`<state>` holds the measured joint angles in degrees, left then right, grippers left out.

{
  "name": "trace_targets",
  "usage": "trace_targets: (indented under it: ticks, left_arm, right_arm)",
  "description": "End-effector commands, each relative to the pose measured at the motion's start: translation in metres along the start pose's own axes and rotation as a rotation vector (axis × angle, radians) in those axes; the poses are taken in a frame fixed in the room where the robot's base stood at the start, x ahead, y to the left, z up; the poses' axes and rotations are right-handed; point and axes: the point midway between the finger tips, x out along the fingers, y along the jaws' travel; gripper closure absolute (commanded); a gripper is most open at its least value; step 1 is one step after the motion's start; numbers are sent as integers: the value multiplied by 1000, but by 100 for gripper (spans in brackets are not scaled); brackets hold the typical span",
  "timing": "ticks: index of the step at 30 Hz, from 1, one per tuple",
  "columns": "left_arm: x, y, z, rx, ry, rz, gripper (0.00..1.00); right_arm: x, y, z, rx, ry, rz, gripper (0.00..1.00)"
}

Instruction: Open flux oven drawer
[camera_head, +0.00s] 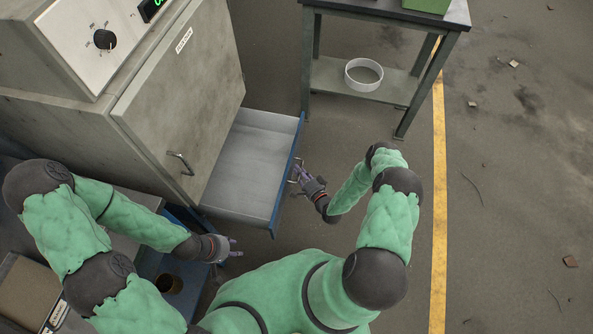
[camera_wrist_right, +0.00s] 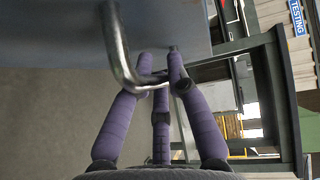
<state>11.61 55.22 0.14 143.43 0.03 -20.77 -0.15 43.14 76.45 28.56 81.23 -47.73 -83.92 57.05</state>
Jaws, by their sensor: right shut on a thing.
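The flux oven (camera_head: 185,95) is a grey cabinet at the upper left with a dial panel. Its drawer (camera_head: 248,165) stands pulled out below the oven door, and its grey interior looks empty. My right gripper (camera_head: 299,176) is at the drawer's blue front, shut on the metal drawer handle (camera_wrist_right: 122,55). In the right wrist view the purple fingers of the right gripper (camera_wrist_right: 160,68) close around the bent bar. My left gripper (camera_head: 236,247) is away from the drawer at the lower left, its fingers small in view and touching nothing that I can see.
A side table (camera_head: 385,12) stands at the top, with a white ring-shaped container (camera_head: 363,75) on its lower shelf. The oven door handle (camera_head: 181,163) is left of the drawer. The floor right of the yellow line (camera_head: 439,180) is mostly clear, with small debris.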

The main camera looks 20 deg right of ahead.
Motion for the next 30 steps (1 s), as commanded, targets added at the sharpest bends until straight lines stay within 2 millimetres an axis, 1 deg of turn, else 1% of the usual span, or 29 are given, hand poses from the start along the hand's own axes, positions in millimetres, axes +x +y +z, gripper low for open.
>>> trace_targets:
  ticks: [6,7,8,17,20,23,26,30]
  left_arm:
    - [0,0,0,0,0,0,60]
    - [0,0,0,0,0,0,60]
    - [0,0,0,0,0,0,60]
    - [0,0,0,0,0,0,60]
    - [0,0,0,0,0,0,60]
    - [0,0,0,0,0,0,60]
    - [0,0,0,0,0,0,60]
    - [0,0,0,0,0,0,60]
  right_arm:
    - [0,0,0,-2,0,1,100]
    - [0,0,0,-2,0,1,75]
    - [0,0,0,-2,0,1,72]
    - [0,0,0,0,0,0,72]
    - [-4,0,0,0,1,1,72]
    - [-14,1,0,2,1,2,72]
    - [-31,1,-1,2,3,2,72]
    - [-61,1,-2,3,5,4,72]
